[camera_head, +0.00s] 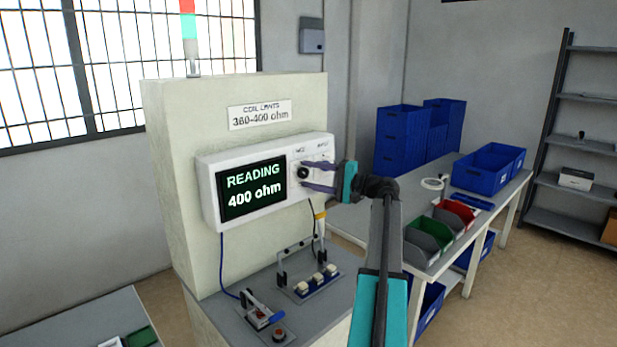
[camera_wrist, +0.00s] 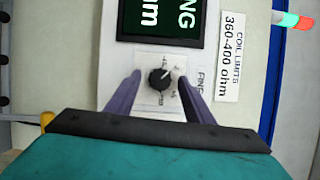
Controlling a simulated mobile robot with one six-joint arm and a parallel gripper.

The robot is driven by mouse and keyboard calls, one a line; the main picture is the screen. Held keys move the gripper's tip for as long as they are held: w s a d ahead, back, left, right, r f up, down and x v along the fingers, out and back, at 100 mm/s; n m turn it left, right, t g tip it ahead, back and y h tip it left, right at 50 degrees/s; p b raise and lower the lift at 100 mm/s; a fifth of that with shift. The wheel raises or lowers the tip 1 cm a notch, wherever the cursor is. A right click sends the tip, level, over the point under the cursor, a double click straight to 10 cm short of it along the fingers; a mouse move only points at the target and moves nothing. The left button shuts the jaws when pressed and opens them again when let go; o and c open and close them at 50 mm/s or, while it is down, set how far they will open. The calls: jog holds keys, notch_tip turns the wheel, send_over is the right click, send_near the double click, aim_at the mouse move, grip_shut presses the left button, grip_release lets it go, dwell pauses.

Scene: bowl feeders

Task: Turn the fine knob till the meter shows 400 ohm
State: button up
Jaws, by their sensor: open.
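The meter (camera_head: 208,190) is a white box on the front of a cream panel. Its dark display (camera_head: 252,188) reads "READING 400 ohm". The fine knob (camera_wrist: 158,78) is a small black round knob on a white plate with a scale; in the head view the black knob (camera_head: 303,173) shows at the right of the display. My gripper (camera_head: 304,174) is open, with one purple finger above and one below the knob in the head view. In the wrist view the fingers (camera_wrist: 160,76) stand either side of the knob, with gaps between.
A label (camera_head: 259,114) above the meter says coil limits 360-400 ohm. Below the meter a grey bench top (camera_head: 318,310) carries a fixture with several pale blocks and a clamp. A table (camera_head: 500,215) with coloured bins stands at right.

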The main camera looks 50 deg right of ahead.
jog(key=b+v, duration=0.2)
jog(key=v, duration=1.1)
jog(key=shift+s+b, duration=0.2)
jog(key=shift+b, duration=0.1)
jog(key=shift+d+r, duration=0.1)
jog(key=shift+r, duration=0.1)
